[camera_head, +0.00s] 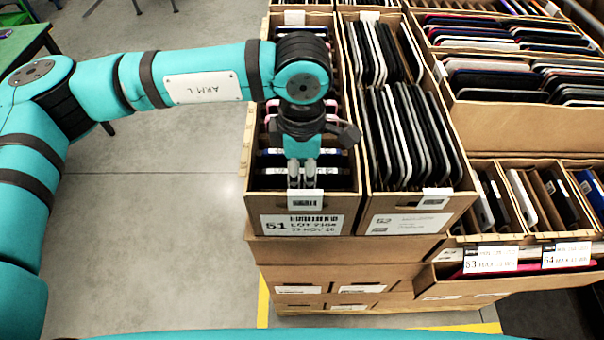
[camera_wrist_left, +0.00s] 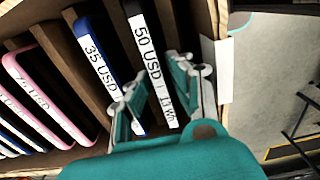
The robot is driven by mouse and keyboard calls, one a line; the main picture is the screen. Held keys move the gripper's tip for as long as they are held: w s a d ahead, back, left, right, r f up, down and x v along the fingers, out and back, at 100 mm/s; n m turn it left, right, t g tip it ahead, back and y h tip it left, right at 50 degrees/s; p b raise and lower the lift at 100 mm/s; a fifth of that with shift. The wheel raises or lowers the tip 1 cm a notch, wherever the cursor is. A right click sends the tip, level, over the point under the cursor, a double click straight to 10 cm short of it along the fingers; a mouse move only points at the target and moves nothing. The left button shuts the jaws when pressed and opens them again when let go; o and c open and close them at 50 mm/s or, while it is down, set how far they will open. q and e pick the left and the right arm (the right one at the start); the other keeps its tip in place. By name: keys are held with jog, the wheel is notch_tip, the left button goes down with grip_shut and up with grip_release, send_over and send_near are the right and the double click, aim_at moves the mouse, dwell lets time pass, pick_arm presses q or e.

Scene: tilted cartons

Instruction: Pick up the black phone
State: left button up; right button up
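A black phone (camera_wrist_left: 133,12) with a white "50 USD" label stands on edge near the end of the carton in the left wrist view. In the head view, a dark phone edge (camera_head: 336,182) shows at the front of carton 51 (camera_head: 258,211). My left gripper (camera_head: 302,174) points down at the front of this carton. In the left wrist view my left gripper (camera_wrist_left: 160,84) is open, with its fingers apart on either side of the black phone's label. I cannot tell if they touch it. Part of the phone is hidden by the gripper. My right gripper is not in view.
A blue phone (camera_wrist_left: 90,55) labelled "35 USD" stands close beside the black one, with a pink phone (camera_wrist_left: 45,95) farther left behind a cardboard divider. Carton 52 (camera_head: 402,212), full of phones, adjoins on the right. Open floor (camera_head: 170,200) lies to the left.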

pick_arm(q)
grip_shut()
